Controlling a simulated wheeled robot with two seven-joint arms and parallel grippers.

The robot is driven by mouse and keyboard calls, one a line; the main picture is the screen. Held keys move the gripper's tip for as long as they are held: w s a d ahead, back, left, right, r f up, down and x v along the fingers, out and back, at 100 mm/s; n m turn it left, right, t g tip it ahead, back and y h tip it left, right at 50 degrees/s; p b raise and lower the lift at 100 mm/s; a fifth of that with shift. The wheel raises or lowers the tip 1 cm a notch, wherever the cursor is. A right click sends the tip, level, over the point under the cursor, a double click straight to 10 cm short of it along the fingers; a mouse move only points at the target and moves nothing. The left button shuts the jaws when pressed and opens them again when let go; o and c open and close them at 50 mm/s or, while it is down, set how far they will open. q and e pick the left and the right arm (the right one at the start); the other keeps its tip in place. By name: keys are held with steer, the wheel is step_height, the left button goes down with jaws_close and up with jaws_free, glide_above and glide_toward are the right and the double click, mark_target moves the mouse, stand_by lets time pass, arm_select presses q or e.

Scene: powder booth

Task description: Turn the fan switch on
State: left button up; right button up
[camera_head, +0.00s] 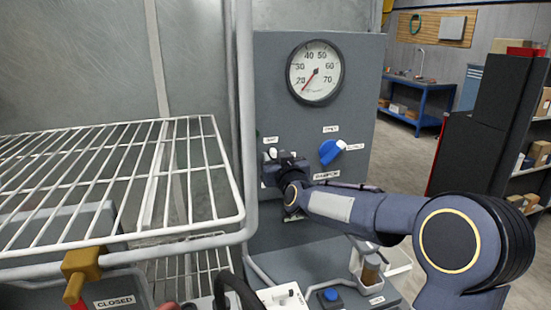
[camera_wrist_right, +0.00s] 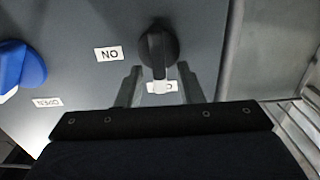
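In the head view the switch is mostly hidden by my right gripper (camera_head: 272,164), which is close against the panel. The right gripper (camera_wrist_right: 160,72) is open, with its two fingers on either side of the lever and gaps visible between. I cannot tell whether they touch the knob. My left gripper is not in view.
A blue knob (camera_head: 328,152) sits right of the switch, below a round gauge (camera_head: 315,72). A white wire rack (camera_head: 110,170) and a grey post (camera_head: 240,110) stand to the left. A ledge with a blue button (camera_head: 330,294) and a small jar (camera_head: 371,271) lies below.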

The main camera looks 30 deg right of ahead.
jaws_close()
